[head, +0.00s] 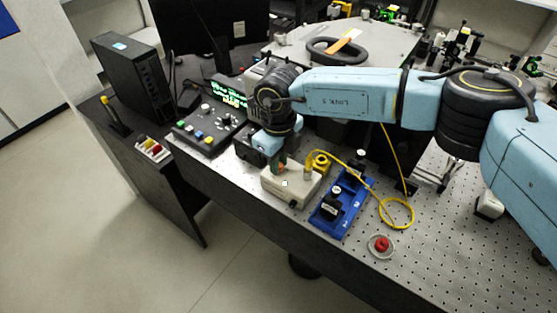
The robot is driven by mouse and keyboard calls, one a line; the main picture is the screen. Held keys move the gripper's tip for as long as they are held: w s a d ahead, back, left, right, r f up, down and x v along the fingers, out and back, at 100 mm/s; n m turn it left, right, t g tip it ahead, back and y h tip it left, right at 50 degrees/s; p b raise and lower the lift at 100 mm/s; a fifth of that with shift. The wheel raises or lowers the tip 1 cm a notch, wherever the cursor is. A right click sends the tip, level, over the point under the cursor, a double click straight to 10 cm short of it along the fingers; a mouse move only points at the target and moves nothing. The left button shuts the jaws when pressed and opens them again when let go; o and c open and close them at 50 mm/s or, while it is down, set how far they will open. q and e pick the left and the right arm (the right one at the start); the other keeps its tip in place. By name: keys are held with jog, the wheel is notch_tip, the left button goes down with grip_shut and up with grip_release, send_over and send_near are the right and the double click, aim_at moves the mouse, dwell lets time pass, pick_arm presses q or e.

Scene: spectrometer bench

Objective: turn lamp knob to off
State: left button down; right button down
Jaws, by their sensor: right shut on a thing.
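The lamp box appears to be the beige box (299,190) on the perforated bench, near its front edge. My right gripper (279,166) reaches down to the left part of its top, below the dark wrist. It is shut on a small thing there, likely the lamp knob. The fingers and wrist cover most of that thing, so its setting cannot be read. A small green and orange patch shows at the fingertips. My left gripper is not in view.
A blue tray (353,206) with black holders stands right of the box. A yellow cable (398,226) loops beyond it, near a red button (381,244). A control panel (208,132) with coloured buttons and a lit green display (229,92) are at left. The front right bench is clear.

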jog(key=n+b, duration=0.4)
jog(key=shift+f+n+b, duration=0.15)
jog(key=shift+n+b, duration=0.15)
jog(key=shift+b, duration=0.1)
jog(key=n+b, duration=0.2)
jog(key=n, duration=0.1)
jog(key=shift+n+b, duration=0.3)
jog(key=shift+b, duration=0.1)
jog(key=shift+n+b, duration=0.3)
jog(key=shift+n, duration=0.1)
jog(key=shift+r+n, duration=0.2)
jog(key=shift+n, duration=0.1)
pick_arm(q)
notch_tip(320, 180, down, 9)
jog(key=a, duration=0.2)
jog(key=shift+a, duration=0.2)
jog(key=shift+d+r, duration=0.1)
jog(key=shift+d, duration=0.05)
pick_arm(e)
jog(key=c, duration=1.3)
grip_release()
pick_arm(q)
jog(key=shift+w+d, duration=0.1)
